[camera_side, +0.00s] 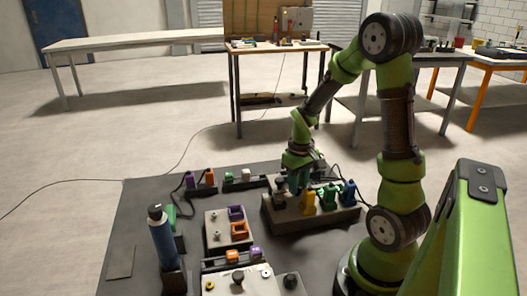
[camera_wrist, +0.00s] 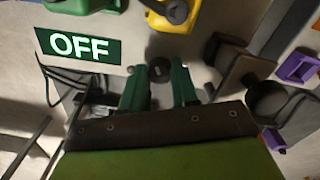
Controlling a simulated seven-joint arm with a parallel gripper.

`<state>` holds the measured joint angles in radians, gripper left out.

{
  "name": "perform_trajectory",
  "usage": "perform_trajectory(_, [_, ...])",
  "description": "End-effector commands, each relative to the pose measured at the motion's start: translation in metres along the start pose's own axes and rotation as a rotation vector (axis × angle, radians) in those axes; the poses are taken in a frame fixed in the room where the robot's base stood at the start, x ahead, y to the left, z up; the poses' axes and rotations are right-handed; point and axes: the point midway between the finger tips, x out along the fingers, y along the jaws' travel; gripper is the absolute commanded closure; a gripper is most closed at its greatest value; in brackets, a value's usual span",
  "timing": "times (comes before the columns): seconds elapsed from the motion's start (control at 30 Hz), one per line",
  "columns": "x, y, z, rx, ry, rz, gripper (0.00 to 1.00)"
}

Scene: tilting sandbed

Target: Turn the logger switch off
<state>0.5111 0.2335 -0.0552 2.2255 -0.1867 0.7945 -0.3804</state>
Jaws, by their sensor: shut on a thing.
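My gripper (camera_side: 299,186) reaches down over the left part of a grey block (camera_side: 318,221) in the side view. In the wrist view its two green fingers (camera_wrist: 160,84) stand on either side of a small dark round knob (camera_wrist: 160,68), seemingly the switch, and are shut on it. A green label reading OFF (camera_wrist: 78,46) lies left of the fingers. The lower part of the knob and the exact contact are hidden by the fingers and the gripper body. I cannot tell which way the switch is set.
A blue bottle (camera_side: 160,236) stands farther left. Dark cables run nearby.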

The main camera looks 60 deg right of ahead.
Motion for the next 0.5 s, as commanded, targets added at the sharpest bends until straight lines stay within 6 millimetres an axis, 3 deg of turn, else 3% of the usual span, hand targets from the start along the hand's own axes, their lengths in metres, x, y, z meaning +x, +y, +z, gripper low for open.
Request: perform_trajectory(0.5, [-0.0009,0.0004,-0.0003,-0.031,0.001,0.001,1.0])
